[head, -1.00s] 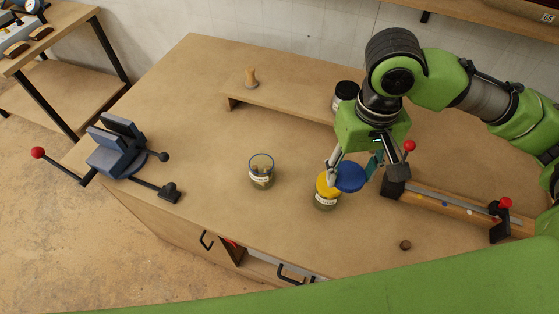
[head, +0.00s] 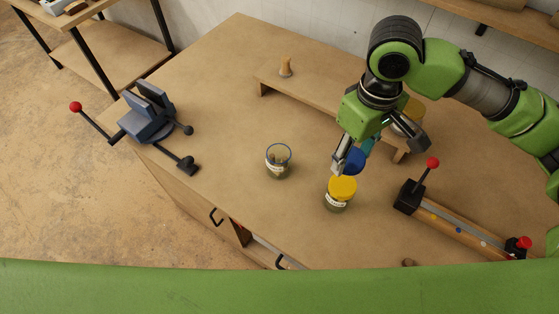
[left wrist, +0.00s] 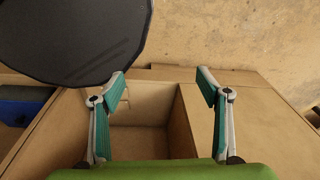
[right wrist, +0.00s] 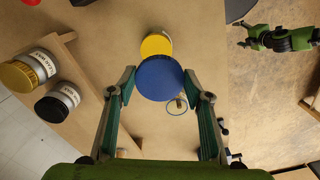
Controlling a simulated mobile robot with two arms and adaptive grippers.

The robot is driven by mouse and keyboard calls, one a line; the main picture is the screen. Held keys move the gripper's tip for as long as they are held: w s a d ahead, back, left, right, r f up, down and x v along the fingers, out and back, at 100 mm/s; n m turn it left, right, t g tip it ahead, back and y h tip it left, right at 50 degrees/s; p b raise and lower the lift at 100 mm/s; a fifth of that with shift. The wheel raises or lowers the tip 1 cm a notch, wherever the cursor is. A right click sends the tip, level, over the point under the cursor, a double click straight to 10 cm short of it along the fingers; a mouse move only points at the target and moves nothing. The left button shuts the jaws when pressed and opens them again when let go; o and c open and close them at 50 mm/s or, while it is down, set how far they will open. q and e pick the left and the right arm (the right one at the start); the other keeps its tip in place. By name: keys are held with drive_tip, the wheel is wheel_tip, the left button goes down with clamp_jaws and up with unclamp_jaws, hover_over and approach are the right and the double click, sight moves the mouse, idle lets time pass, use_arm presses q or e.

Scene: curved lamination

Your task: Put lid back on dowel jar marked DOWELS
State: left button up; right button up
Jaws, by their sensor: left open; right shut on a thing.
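An open glass jar (head: 278,163) with a blue rim and a pale label stands on the workbench; the label is too small to read. Pieces show inside it. My right gripper (head: 350,162) is shut on a round blue lid (head: 356,160), held above the bench, right of the open jar and just behind a yellow-lidded jar (head: 341,190). In the right wrist view the blue lid (right wrist: 160,79) sits between the fingers and partly covers the yellow lid (right wrist: 156,45); the open jar's rim (right wrist: 176,107) shows beside it. My left gripper (left wrist: 161,84) is open and empty.
A blue vise (head: 148,118) is at the left and a clamp rail (head: 460,223) at the right. A low wooden riser (head: 310,94) holds a wooden peg (head: 285,67) and labelled jars (right wrist: 52,105). An open compartment (left wrist: 140,140) and a dark disc (left wrist: 70,35) show near my left gripper.

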use_arm(q)
drive_tip(key=w+d+r+m+t+p, duration=0.1)
drive_tip(key=w+d+r+m, duration=0.3)
drive_tip(key=r, duration=0.8)
drive_tip(key=w+d+r+m+t+p, duration=0.1)
drive_tip(key=w+r, duration=0.6)
drive_tip(key=r, duration=0.6)
drive_tip(key=w+d+r+m+t+p, duration=0.1)
drive_tip(key=w+d+r+m, duration=0.3)
drive_tip(key=r, duration=0.8)
drive_tip(key=w+d+r+m+t+y, duration=0.3)
drive_tip(key=w+d+r+m+t, duration=0.5)
drive_tip(key=m, duration=1.1)
drive_tip(key=w+d+r, duration=0.4)
drive_tip(key=d, duration=0.1)
drive_tip(key=shift+w+y, duration=0.25)
drive_tip(key=shift+y, duration=0.15)
use_arm(e)
drive_tip(key=w+a+f+n, duration=0.2)
drive_tip(key=w+a+n, duration=0.3)
drive_tip(key=n, duration=0.8)
drive_tip(key=w+a+f+n, duration=0.1)
drive_tip(key=w+a+n, duration=0.5)
drive_tip(key=a+n, duration=0.4)
drive_tip(key=n, duration=0.3)
drive_tip(key=shift+w+f, duration=0.15)
drive_tip(key=shift+f, duration=0.2)
